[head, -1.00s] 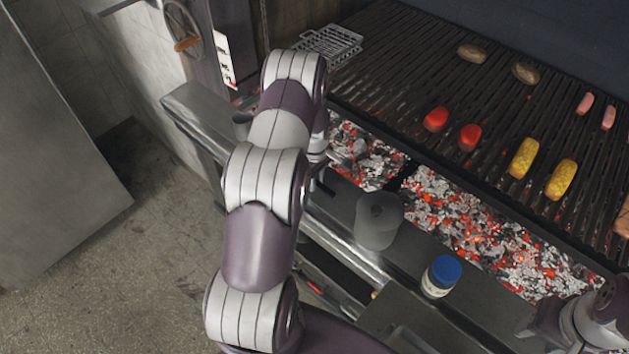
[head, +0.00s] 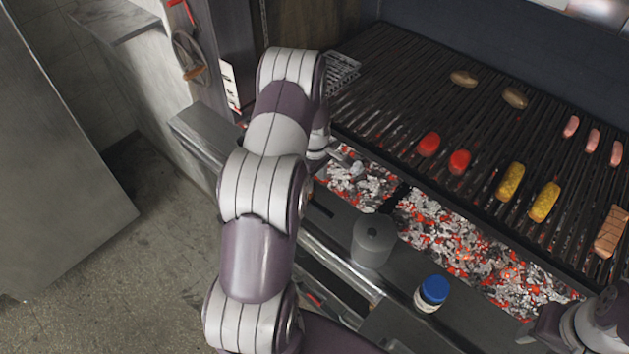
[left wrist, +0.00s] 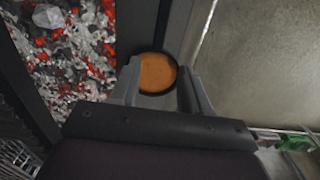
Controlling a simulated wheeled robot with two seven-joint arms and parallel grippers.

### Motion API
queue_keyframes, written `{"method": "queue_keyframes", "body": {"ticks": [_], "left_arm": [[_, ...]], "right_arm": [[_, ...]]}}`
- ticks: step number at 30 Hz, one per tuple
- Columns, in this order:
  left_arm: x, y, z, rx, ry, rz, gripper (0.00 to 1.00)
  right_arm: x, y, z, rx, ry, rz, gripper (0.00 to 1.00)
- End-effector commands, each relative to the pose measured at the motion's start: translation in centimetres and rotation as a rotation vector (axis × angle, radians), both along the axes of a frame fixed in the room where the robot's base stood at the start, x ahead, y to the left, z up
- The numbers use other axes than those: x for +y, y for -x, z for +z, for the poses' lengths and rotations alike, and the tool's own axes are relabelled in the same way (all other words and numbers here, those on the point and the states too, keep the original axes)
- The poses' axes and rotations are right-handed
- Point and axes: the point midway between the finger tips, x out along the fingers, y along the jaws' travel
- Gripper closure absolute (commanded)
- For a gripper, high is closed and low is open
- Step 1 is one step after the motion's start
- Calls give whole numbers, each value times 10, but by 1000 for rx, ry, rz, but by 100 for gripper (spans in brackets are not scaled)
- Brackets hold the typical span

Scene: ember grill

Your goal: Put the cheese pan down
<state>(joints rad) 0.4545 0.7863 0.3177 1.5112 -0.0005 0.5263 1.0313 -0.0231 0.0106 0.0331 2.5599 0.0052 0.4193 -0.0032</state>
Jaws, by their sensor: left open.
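The cheese pan (left wrist: 157,72), a small round dark pan filled with orange cheese, shows in the left wrist view on the dark ledge beside the embers. My left gripper (left wrist: 160,88) is open, with one finger on each side of the near part of the pan. I cannot tell whether the fingers touch it. In the head view my left arm hides the pan, and only a bit of the left gripper (head: 330,152) shows beside the arm. Part of my right gripper (head: 538,332) shows at the lower right; its fingers are unclear.
The grill grate (head: 400,85) holds potatoes, red peppers, corn (head: 510,181), sausages and a brown slab. Glowing embers (head: 440,230) lie below it. A grey cup (head: 373,242) and a blue-capped jar (head: 432,293) stand on the front ledge. A wire rack (head: 342,72) lies at the grate's left.

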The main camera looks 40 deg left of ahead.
Motion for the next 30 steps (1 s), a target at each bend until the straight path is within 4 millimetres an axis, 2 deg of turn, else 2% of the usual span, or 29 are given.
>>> {"method": "queue_keyframes", "body": {"ticks": [1,4,5,8,9,11,12,15,18,19,26,28,30], "left_arm": [[0,0,11,0,0,0,54],[-10,0,26,-5,-3,-59,54],[-21,0,37,-11,-6,-121,54],[-79,18,92,-40,-23,-481,54],[-105,34,114,-51,-32,-655,54],[-140,63,140,-69,-47,-905,54],[-158,83,153,-78,-57,-1055,54],[-186,128,171,-95,-78,-1344,54],[-197,152,175,-100,-87,-1486,54],[-198,155,176,-101,-88,-1502,54],[-198,156,174,-99,-87,-1509,54],[-198,156,163,-98,-86,-1508,54],[-197,156,140,-98,-86,-1508,54]], "right_arm": [[0,0,9,0,0,0,53],[0,0,11,0,0,0,53],[0,0,11,1,0,0,53],[0,0,10,1,0,0,53],[0,0,9,1,0,0,53],[0,0,9,1,0,0,53],[0,0,9,1,0,0,53],[0,0,9,1,0,0,53],[0,0,9,1,0,0,53],[0,0,9,1,0,0,53],[0,0,8,0,0,0,53],[0,0,-4,0,0,0,53],[0,0,-27,0,0,0,53]]}}
